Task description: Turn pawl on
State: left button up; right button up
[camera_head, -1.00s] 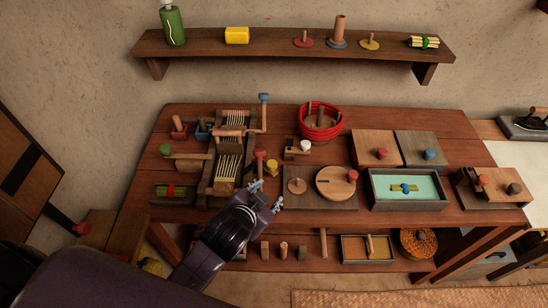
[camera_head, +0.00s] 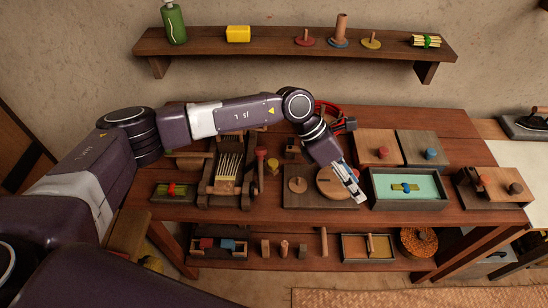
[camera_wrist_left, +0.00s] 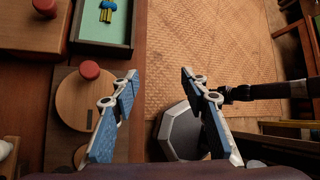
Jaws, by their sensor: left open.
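No part is marked as the pawl, and I cannot tell which it is. The wooden frame device (camera_head: 226,172) with pale cords stands at the table's left; my left arm hides its far end. A red-topped lever (camera_head: 261,156) stands at its right side. A round wooden disc (camera_head: 329,182) lies on a board at the middle. In the left wrist view the disc (camera_wrist_left: 78,104) carries a red knob (camera_wrist_left: 89,69). My left gripper (camera_head: 355,192) is open and empty over the table's front part, right of the disc. It also shows open in the wrist view (camera_wrist_left: 158,78). My right gripper is not in view.
A green-lined tray (camera_head: 372,190) stands right of my left gripper. Two lidded boxes with knobs, red (camera_head: 382,153) and blue (camera_head: 430,154), stand behind it. A wall shelf (camera_head: 290,46) hangs above. A low shelf below the table holds small items.

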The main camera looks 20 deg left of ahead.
pick_arm(q)
jog(key=w+a+f+y, duration=0.1)
jog(key=w+a+y, duration=0.3)
jog(key=a, duration=0.5)
jog(key=r+y, duration=0.2)
jog(key=y, duration=0.2)
send_over(274, 162)
jog(key=shift+f+m+t, duration=0.15)
jog(key=shift+m+t, duration=0.25)
jog(key=shift+a+f, duration=0.15)
jog(key=shift+f, duration=0.15)
notch_tip(274, 162, down, 6)
jog(key=p, duration=0.2)
jog(key=shift+p, duration=0.3)
jog(key=shift+f, duration=0.55)
jog(key=shift+c, duration=0.3)
grip_shut()
